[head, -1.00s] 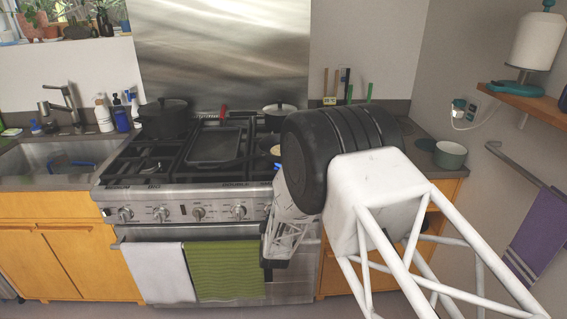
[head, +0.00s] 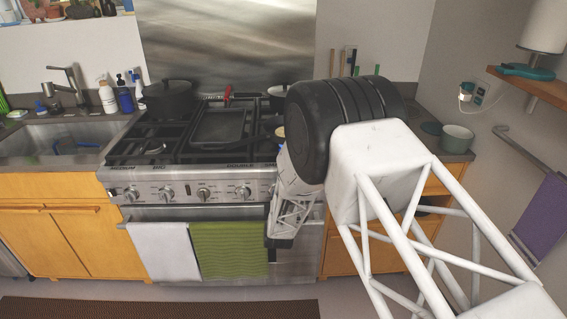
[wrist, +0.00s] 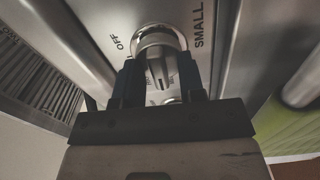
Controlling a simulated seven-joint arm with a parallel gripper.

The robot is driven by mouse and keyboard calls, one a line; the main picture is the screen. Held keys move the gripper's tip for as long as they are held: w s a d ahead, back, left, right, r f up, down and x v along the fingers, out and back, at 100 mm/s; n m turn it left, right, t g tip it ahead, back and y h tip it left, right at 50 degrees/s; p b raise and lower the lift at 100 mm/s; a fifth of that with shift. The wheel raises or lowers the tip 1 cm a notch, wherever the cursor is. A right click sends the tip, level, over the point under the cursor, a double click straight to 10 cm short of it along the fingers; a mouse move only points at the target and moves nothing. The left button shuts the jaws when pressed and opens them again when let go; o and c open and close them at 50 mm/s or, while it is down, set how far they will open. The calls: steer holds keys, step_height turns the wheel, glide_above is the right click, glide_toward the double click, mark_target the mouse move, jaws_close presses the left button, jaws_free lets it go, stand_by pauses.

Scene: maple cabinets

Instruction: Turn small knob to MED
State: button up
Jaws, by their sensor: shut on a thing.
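The small knob (wrist: 158,68) is a round metal knob with a raised grip bar, on the stove's steel front panel. In the wrist view the words OFF and SMALL are printed beside it. The MED mark cannot be made out. My gripper (wrist: 160,78) is shut on the knob's grip bar, one dark finger on each side. In the head view my arm hides the knob and the fingers at the right end of the panel. Other knobs (head: 204,194) show further left on the stove front.
The oven handle runs below the panel, with a white towel (head: 165,250) and a green towel (head: 228,248) hanging from it. Pots and a griddle pan (head: 218,127) stand on the stove top.

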steer(key=shift+w+d+r+n, duration=0.1)
steer(key=shift+w+r+n, duration=0.05)
steer(key=shift+w+n, duration=0.25)
steer(key=shift+w+d+r+n, duration=0.1)
steer(key=shift+w+n, duration=0.15)
steer(key=shift+n, duration=0.25)
steer(key=o, duration=0.6)
steer(key=shift+o, duration=0.5)
steer(key=shift+s+f, duration=0.1)
steer(key=shift+s, duration=0.25)
steer(key=s, duration=1.1)
steer(key=shift+s+a, duration=0.2)
steer(key=shift+s, duration=0.15)
steer(key=shift+f, duration=0.1)
